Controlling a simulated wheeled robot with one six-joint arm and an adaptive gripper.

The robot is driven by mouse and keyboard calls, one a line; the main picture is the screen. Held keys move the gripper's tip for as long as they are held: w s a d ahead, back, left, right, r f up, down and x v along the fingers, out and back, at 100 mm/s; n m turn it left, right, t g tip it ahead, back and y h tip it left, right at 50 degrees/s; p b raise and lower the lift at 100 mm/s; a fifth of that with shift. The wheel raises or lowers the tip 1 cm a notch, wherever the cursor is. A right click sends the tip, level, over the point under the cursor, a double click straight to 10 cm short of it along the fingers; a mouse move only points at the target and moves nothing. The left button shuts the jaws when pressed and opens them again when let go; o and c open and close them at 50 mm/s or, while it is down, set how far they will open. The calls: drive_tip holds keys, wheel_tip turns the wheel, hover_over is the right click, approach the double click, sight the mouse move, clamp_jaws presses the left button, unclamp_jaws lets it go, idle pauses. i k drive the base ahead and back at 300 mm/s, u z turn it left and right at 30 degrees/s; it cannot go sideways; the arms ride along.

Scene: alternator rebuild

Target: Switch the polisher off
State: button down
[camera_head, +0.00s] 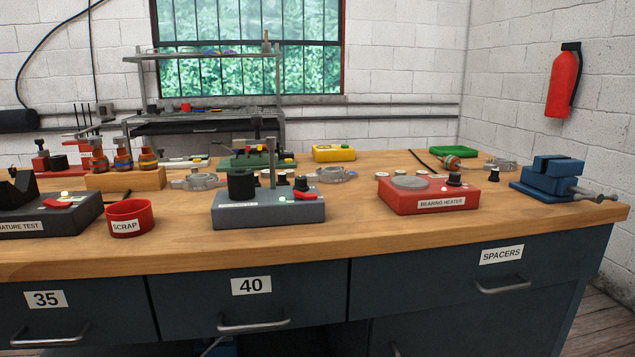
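A grey machine (290,210) stands near the front middle of the wooden bench. It has a black cylinder on its left, an upright metal post, and a red rocker switch (304,195) with a small light spot beside it on its right. Its front label is too small to read, so I cannot tell for certain that it is the polisher. A second grey box (75,218) at the left edge, partly cut off, also has a red switch; its label ends in "MATURE TEST". My gripper is not in view.
A red scrap cup (130,219) stands left of the middle machine. A red bearing heater (430,197) and a blue vise (553,180) stand to the right. Metal housings and small parts lie behind. Drawers (250,310) line the bench front (400,230).

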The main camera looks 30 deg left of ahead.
sight(311, 196)
drive_tip(key=k, duration=0.65)
drive_tip(key=u, duration=0.65)
drive_tip(key=i, duration=0.5)
